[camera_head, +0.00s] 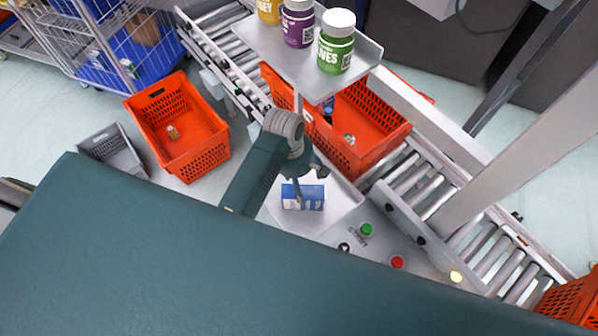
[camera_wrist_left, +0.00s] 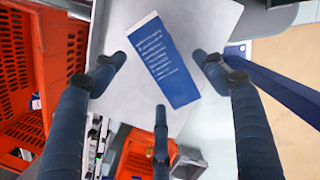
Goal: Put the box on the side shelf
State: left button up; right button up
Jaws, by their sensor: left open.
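The blue and white box (camera_head: 303,197) is on the grey metal side shelf (camera_head: 338,203), beside the roller conveyor. In the left wrist view the box (camera_wrist_left: 172,66) shows its blue printed face and a white edge, over the grey shelf plate (camera_wrist_left: 215,22). My left gripper (camera_head: 306,176) is just above the box in the head view, partly overlapping its upper edge. In the left wrist view its fingers (camera_wrist_left: 162,72) are spread apart, with the box between and beyond them and a visible gap on each side. My right gripper is not in view.
An upper shelf (camera_head: 292,62) holds yellow, purple and green bottles. An orange tote (camera_head: 372,118) with a few items stands on the conveyor (camera_head: 425,178). Another orange tote (camera_head: 190,140) and a grey crate (camera_head: 122,152) are left. Green (camera_head: 366,229) and red (camera_head: 397,262) buttons sit near the shelf.

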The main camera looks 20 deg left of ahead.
pick_arm(q)
notch_tip(320, 180, up, 8)
jog(key=a+b, duration=0.1)
jog(key=shift+s, duration=0.2)
jog(key=shift+a, duration=0.1)
